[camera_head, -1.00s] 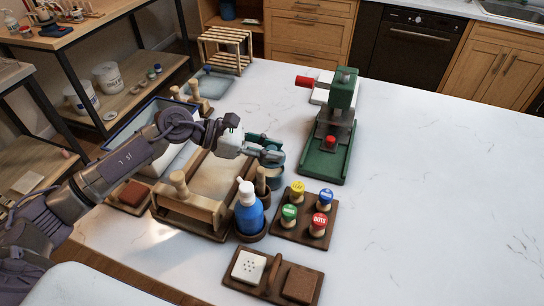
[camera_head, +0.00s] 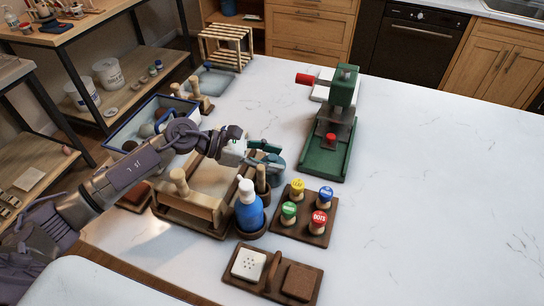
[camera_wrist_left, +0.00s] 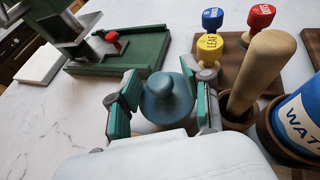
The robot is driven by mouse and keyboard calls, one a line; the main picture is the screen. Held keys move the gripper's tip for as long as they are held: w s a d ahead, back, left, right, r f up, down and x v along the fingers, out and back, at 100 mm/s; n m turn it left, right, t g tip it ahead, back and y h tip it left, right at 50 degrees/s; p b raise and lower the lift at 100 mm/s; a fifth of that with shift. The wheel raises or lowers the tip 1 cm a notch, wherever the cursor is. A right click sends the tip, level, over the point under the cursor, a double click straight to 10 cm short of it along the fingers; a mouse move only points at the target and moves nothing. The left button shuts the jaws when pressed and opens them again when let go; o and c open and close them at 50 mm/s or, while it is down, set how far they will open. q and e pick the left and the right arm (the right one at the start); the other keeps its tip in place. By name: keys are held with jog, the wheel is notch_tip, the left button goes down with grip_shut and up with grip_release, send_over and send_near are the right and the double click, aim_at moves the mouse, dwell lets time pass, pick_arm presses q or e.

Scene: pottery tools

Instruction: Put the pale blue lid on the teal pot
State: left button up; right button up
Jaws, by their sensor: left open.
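My left gripper (camera_head: 264,156) is open above a round blue thing near the middle of the table. In the left wrist view its two teal-padded fingers (camera_wrist_left: 166,118) stand on either side of a blue lid with a round knob (camera_wrist_left: 166,88), with gaps at both sides. In the head view this rounded blue piece (camera_head: 278,178) shows only partly below the fingers. What lies under the lid is hidden, so I cannot tell whether it sits on the teal pot. No separate teal pot is clear. My right gripper is not in view.
A blue bottle (camera_head: 248,208) and a wooden-handled tool in a cup (camera_head: 262,182) stand close by. Coloured stamps on a board (camera_head: 303,222) are to the right. A green press (camera_head: 330,145) stands behind right. The table's right side is clear.

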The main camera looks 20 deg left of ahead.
pick_arm(q)
jog(key=shift+r, duration=0.15)
jog(key=b+v, duration=0.3)
jog(key=v, duration=0.9)
jog(key=shift+b, duration=0.4)
